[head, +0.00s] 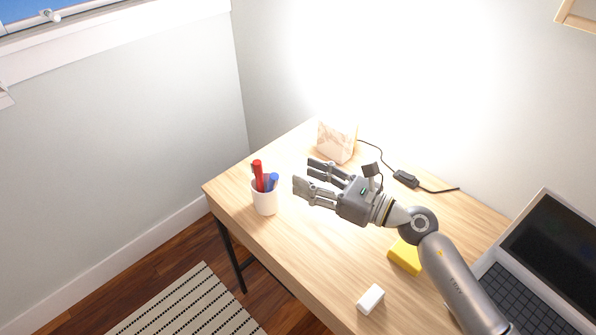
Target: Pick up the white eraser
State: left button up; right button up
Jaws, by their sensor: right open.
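The white eraser (370,298) is a small white block lying on the wooden desk (325,255) near its front edge. My right gripper (304,176) is open and empty above the desk, with its fingers pointing left. It is farther back than the eraser and up and to the left of it in the picture, well apart from it. Nothing covers the eraser. My left gripper is not in view.
A white cup (264,200) with red and blue markers stands left of my gripper. A yellow block (404,257) lies partly behind my arm. A laptop (545,270) is at right. A marbled block (337,142) and a cable switch (405,178) are at the back.

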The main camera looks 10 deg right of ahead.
aim_at(375, 294)
jog(key=k+j, duration=0.15)
jog(key=k, duration=0.35)
jog(key=k+j, duration=0.15)
jog(key=k, duration=0.35)
jog(key=k+j, duration=0.15)
jog(key=k, duration=0.3)
